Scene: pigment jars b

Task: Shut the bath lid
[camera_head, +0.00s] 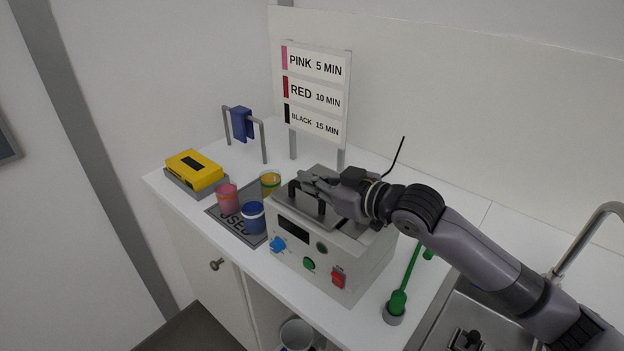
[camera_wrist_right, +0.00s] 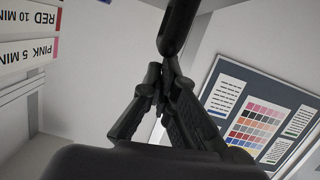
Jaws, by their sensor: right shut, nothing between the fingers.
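The bath (camera_head: 312,245) is a light grey box on the white counter, with a display, a blue knob, a green button and a red switch on its front. Its grey lid (camera_head: 320,169) lies over the top, flat or nearly so; I cannot tell if it sits fully down. A black handle (camera_head: 322,207) stands on the lid. My right gripper (camera_head: 309,181) is shut and empty, just above and behind the handle, and hides part of the lid. In the right wrist view the shut fingers (camera_wrist_right: 163,85) show close to a dark bar. My left gripper is out of view.
Pink (camera_head: 227,196), blue (camera_head: 253,218) and yellow (camera_head: 270,183) jars stand left of the bath. A yellow box (camera_head: 194,170) lies further left. A sign (camera_head: 315,92) stands behind. A green-handled tool (camera_head: 398,300) and a sink are at right.

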